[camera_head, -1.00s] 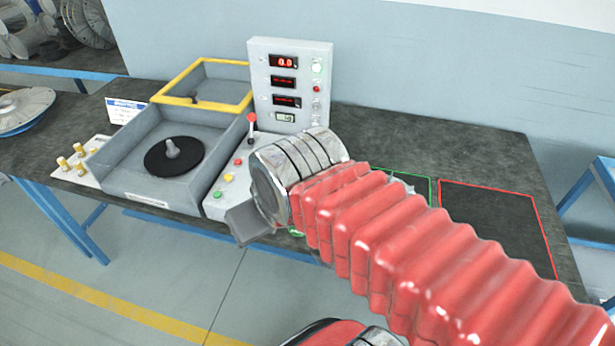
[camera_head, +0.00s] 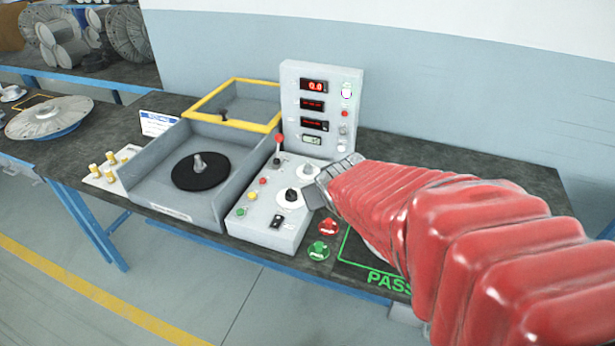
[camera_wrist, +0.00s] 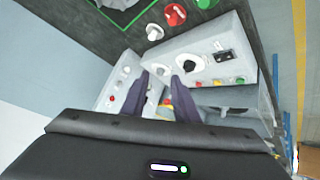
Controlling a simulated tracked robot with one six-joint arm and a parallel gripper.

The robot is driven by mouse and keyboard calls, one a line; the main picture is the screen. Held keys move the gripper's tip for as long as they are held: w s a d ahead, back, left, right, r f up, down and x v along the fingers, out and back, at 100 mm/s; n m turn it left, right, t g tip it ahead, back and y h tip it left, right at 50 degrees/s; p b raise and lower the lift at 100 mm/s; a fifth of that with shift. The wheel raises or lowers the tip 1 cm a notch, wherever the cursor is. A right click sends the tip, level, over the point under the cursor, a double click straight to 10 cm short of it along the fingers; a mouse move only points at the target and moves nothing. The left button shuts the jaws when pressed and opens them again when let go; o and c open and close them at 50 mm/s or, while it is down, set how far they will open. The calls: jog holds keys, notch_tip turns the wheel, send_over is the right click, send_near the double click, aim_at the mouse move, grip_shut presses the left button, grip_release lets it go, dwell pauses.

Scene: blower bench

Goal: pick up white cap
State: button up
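The white cap (camera_wrist: 154,32) stands on the dark bench top in the wrist view, beside a red cap (camera_wrist: 175,14) and a green cap (camera_wrist: 207,3). In the head view my gripper and arm seem to hide it. My gripper (camera_wrist: 161,78) shows two dark fingers with a gap between them and nothing held. The fingertips appear over the control panel, apart from the white cap. In the head view my gripper (camera_head: 318,190) is at the right edge of the control panel.
The control panel (camera_head: 262,228) has knobs, buttons and a red-tipped lever. The display box (camera_head: 318,75) rises behind it. A grey tray (camera_head: 150,195) with a black disc stands left. The green-outlined PASS area (camera_head: 385,277) lies right, partly behind my arm.

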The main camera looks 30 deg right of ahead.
jog(key=shift+w+d+f+t+y, duration=0.15)
jog(key=shift+d+f+t+y, duration=0.5)
jog(key=shift+d+f, duration=1.45)
jog(key=shift+w+d+f+t+y, duration=0.2)
jog(key=shift+d+f+t+y, duration=0.3)
jog(key=shift+d+f+t, duration=1.45)
jog(key=shift+w+d+f+g+y, duration=0.15)
jog(key=shift+d+f+g+y, duration=0.3)
jog(key=shift+d+f, duration=1.8)
jog(key=shift+a+f, duration=0.9)
jog(key=shift+n, duration=0.3)
